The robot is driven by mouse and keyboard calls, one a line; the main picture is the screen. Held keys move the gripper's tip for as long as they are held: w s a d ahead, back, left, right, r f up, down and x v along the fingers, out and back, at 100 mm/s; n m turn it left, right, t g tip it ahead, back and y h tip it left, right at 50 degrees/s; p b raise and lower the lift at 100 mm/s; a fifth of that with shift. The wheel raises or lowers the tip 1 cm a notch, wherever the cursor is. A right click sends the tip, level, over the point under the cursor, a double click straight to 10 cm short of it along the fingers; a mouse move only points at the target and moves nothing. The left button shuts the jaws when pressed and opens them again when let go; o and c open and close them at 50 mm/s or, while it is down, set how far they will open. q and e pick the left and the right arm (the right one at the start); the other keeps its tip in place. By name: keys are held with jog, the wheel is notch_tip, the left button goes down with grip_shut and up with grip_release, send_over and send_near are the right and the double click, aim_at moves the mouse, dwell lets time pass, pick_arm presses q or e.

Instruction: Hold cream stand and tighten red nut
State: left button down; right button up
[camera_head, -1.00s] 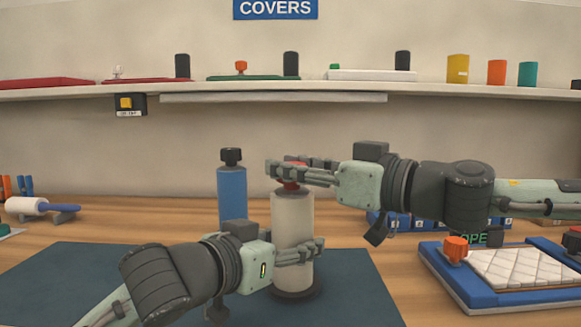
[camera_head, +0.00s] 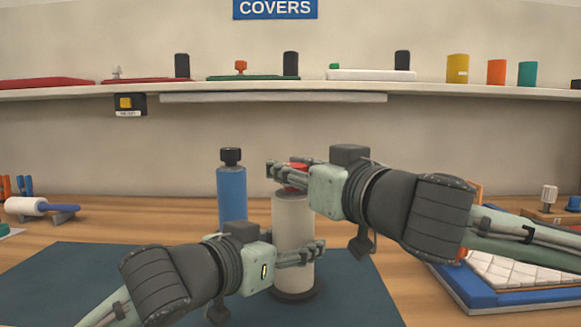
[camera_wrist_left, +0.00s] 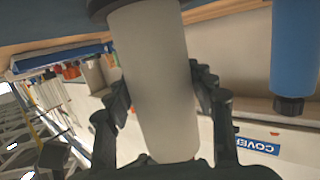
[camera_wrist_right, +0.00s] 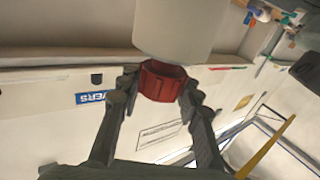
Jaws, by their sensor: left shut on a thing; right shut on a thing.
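The cream stand (camera_head: 292,222) is an upright cylinder on a dark round base on the dark mat. My left gripper (camera_head: 318,252) is shut around its lower body; the left wrist view shows the fingers on both sides of the cream stand (camera_wrist_left: 158,80). The red nut (camera_head: 297,166) sits on top of the stand, partly hidden by my right gripper (camera_head: 290,171). In the right wrist view the ribbed red nut (camera_wrist_right: 161,82) is between the fingertips, against the end of the stand. The right gripper is shut on it.
A blue bottle-like cylinder (camera_head: 231,190) with a black cap stands just left of the stand. A blue tray (camera_head: 480,295) with a white quilted pad lies at the right. A shelf (camera_head: 440,87) with colored covers runs along the wall. The dark mat (camera_head: 70,275) is clear at left.

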pick_arm(q)
jog(key=shift+r, duration=0.15)
pick_arm(e)
jog(key=shift+s, duration=0.1)
jog(key=o, duration=1.2)
jog(key=shift+o, duration=0.2)
jog(key=shift+d, duration=0.1)
jog(key=v, duration=0.7)
jog(key=shift+s, duration=0.2)
pick_arm(q)
jog(key=c, duration=0.7)
grip_release()
jog(key=shift+o, duration=1.1)
